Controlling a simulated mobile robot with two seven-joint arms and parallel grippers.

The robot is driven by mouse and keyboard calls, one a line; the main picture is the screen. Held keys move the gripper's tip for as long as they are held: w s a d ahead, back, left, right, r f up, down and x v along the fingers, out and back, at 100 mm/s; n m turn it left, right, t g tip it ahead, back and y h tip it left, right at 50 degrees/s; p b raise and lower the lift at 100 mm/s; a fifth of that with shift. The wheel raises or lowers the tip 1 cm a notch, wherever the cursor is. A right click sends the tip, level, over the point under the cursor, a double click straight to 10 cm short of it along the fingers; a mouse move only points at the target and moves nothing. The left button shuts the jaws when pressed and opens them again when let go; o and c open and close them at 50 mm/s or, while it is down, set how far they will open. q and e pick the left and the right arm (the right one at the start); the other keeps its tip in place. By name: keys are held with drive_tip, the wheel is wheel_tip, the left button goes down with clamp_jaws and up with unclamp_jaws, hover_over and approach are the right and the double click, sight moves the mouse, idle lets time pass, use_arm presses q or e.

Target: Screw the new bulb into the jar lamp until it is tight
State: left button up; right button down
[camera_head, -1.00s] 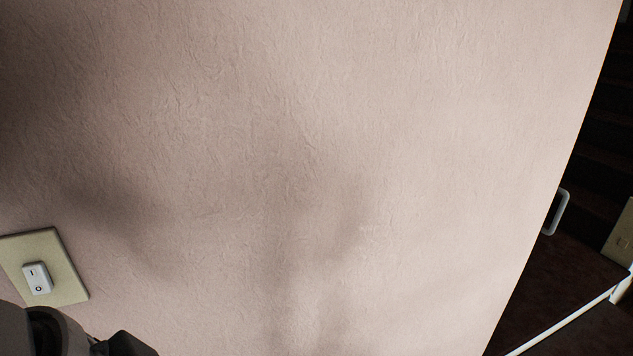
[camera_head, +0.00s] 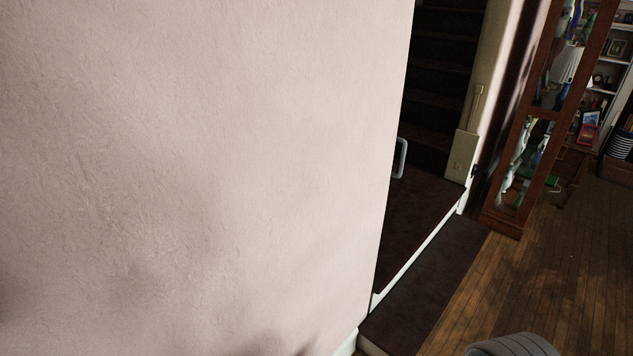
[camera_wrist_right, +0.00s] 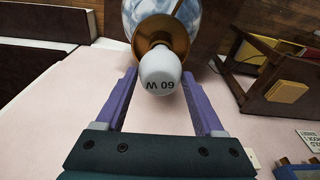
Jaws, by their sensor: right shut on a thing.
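In the right wrist view a white bulb (camera_wrist_right: 161,72) marked "60 W", seen upside down, sits between the purple fingertips of my right gripper (camera_wrist_right: 160,77). The gripper is shut on it. Directly behind the bulb is the brass-coloured collar (camera_wrist_right: 174,31) of the jar lamp, whose blue and white body (camera_wrist_right: 196,12) is cut off by the top edge. The bulb's base is hidden, so I cannot tell how deep it sits in the collar. The head view shows neither lamp nor bulb. My left gripper is in neither view.
In the wrist view a dark wooden piece with a tan pad (camera_wrist_right: 287,91) stands right of the lamp on a pale pink surface (camera_wrist_right: 60,110). A small sign (camera_wrist_right: 311,139) lies nearby. In the head view a pale wall (camera_head: 200,160) fills the left; a glass-fronted cabinet (camera_head: 525,130) and wooden floor (camera_head: 550,270) are right.

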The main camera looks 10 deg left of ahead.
drive_tip(key=m, duration=0.3)
drive_tip(key=shift+s+d+f+m+h, duration=0.1)
drive_tip(key=shift+s+f+m+h, duration=0.05)
drive_tip(key=shift+m+h, duration=0.15)
drive_tip(key=m, duration=0.3)
drive_tip(key=shift+f+p, duration=0.1)
drive_tip(key=shift+p, duration=0.2)
drive_tip(key=m, duration=0.3)
drive_tip(key=shift+f+m+t+h, duration=0.15)
drive_tip(key=shift+m+t+h, duration=0.15)
drive_tip(key=shift+m+h, duration=0.1)
drive_tip(key=m, duration=0.3)
drive_tip(key=shift+d+m+h+b, duration=0.15)
drive_tip(key=shift+m+h+b, duration=0.15)
drive_tip(key=shift+c, duration=0.3)
unclamp_jaws()
drive_tip(key=shift+w+a+r, duration=0.2)
drive_tip(key=shift+w+a, duration=0.05)
drive_tip(key=shift+a, duration=0.05)
